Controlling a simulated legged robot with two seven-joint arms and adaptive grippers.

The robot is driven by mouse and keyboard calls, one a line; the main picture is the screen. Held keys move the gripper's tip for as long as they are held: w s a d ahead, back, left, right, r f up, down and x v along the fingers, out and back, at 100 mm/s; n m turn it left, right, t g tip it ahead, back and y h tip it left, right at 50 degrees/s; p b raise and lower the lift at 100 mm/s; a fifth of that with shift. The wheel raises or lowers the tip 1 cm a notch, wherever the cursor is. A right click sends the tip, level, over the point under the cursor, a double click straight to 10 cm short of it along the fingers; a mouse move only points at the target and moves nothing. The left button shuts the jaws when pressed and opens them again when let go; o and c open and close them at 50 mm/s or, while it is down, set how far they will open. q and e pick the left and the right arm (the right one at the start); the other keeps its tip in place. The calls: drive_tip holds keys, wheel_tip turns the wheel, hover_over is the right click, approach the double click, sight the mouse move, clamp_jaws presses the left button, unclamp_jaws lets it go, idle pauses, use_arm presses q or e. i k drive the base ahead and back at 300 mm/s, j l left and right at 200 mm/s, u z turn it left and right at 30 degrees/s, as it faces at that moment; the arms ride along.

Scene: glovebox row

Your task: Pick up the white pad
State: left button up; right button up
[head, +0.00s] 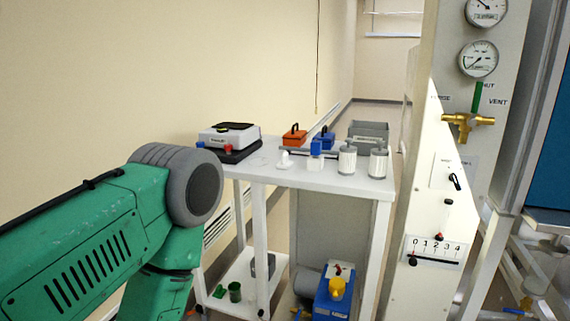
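A small white item (285,160) lies on the white table (345,183), near its front edge. It is too small to tell whether it is the white pad. A second small white item (314,164) sits to its right, below a small blue block. My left arm comes in from the left as a large green link with a grey joint, well in front of the table. Its gripper is outside the picture. My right gripper is not in view either.
On the table stand a grey-and-white device (229,137), an orange box (294,137), a blue box (324,140) and two white canisters (378,163). A blue pump (335,295) is below. At right rises a panel with gauges (478,58) and a brass valve (467,121).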

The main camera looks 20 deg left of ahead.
sight(284, 163)
drive_tip(key=i+j+z, duration=0.15)
drive_tip(key=j, duration=0.15)
drive_tip(key=i+j+z, duration=0.15)
drive_tip(key=j, duration=0.15)
drive_tip(key=i+j+z, duration=0.1)
drive_tip(key=j, duration=0.2)
drive_tip(key=j+z, duration=0.15)
drive_tip(key=j, duration=0.15)
drive_tip(key=i, duration=0.05)
